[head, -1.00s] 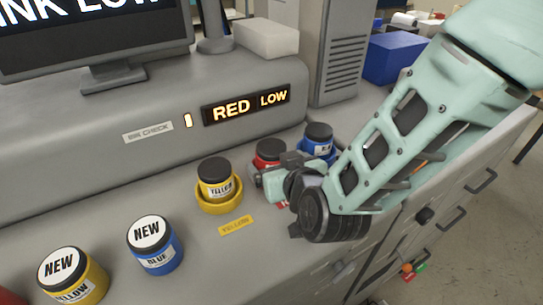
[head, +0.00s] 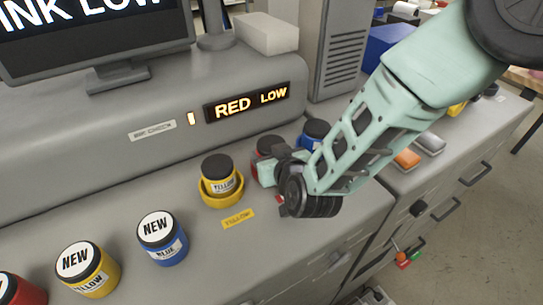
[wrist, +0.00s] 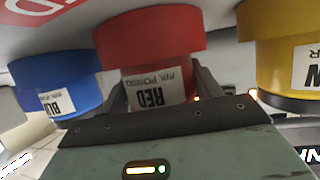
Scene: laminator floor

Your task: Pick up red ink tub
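A red ink tub (head: 268,142) with a dark lid stands at the back of the counter, between a yellow and a blue tub. My gripper (head: 266,165) is at its near side and hides much of it. The upside-down wrist view shows the red tub (wrist: 150,88), its label marked RED, in a wider red holder (wrist: 150,32). My gripper's fingers (wrist: 160,92) lie on both sides of the tub, very close to it. Whether they press on it cannot be told. A second red tub (head: 20,290) is partly cut off at the lower left.
The yellow tub (head: 220,180) sits in a yellow holder (head: 220,198) left of my gripper; the blue tub (head: 316,132) is on the right. Tubs marked NEW, yellow (head: 88,275) and blue (head: 162,245), stand front left. A sign (head: 247,103) reads RED LOW.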

